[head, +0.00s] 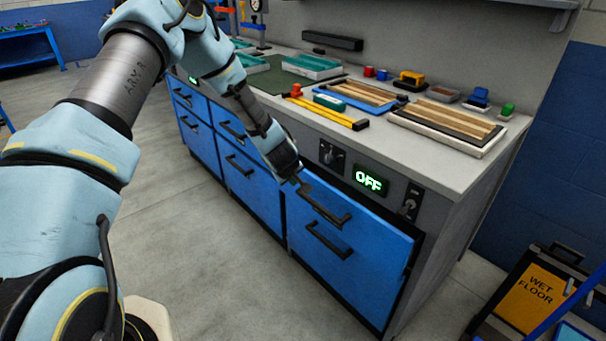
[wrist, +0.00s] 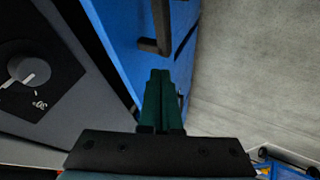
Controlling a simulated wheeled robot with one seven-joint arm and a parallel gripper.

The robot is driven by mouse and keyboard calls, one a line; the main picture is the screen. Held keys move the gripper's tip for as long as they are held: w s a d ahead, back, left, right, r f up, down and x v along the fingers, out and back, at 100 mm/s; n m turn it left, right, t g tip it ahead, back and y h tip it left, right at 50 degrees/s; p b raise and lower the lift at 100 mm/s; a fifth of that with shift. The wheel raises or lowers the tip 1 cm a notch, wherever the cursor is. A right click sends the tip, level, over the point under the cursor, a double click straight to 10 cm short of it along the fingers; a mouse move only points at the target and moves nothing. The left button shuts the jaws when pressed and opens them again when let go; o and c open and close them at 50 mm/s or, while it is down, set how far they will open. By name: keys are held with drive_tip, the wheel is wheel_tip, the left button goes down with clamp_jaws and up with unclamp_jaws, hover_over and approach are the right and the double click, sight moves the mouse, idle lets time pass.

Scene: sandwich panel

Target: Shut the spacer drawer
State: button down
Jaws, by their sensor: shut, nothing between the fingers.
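The blue drawer at the right end of the counter (head: 375,232) stands slightly out, with a dark gap along its top and right edge. It has a black bar handle (head: 325,205). No label tells me whether it is the spacer drawer. My gripper (head: 303,187) is shut and empty, at the drawer's upper left corner near the handle's left end. In the wrist view the shut fingers (wrist: 160,74) point along a blue front (wrist: 122,30), close to a dark handle (wrist: 160,28). I cannot tell whether they touch it.
Below is another handle (head: 328,241). Above the drawer are a knob (head: 331,154), a green OFF display (head: 370,181) and a switch (head: 410,205). Trays and wooden strips (head: 445,122) lie on the counter. A wet floor sign (head: 540,295) stands at right. The floor in front is clear.

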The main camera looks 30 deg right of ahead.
drive_tip(key=d, duration=0.1)
drive_tip(key=d+p, duration=0.1)
drive_tip(key=shift+w+d+r, duration=0.15)
drive_tip(key=shift+d, duration=0.2)
drive_tip(key=shift+w+d, duration=0.2)
drive_tip(key=shift+d, duration=0.4)
drive_tip(key=d, duration=0.3)
drive_tip(key=d+p, duration=0.1)
drive_tip(key=shift+w+d, duration=0.25)
drive_tip(key=shift+w, duration=0.15)
drive_tip(key=shift+d, duration=0.25)
drive_tip(key=shift+r, duration=0.1)
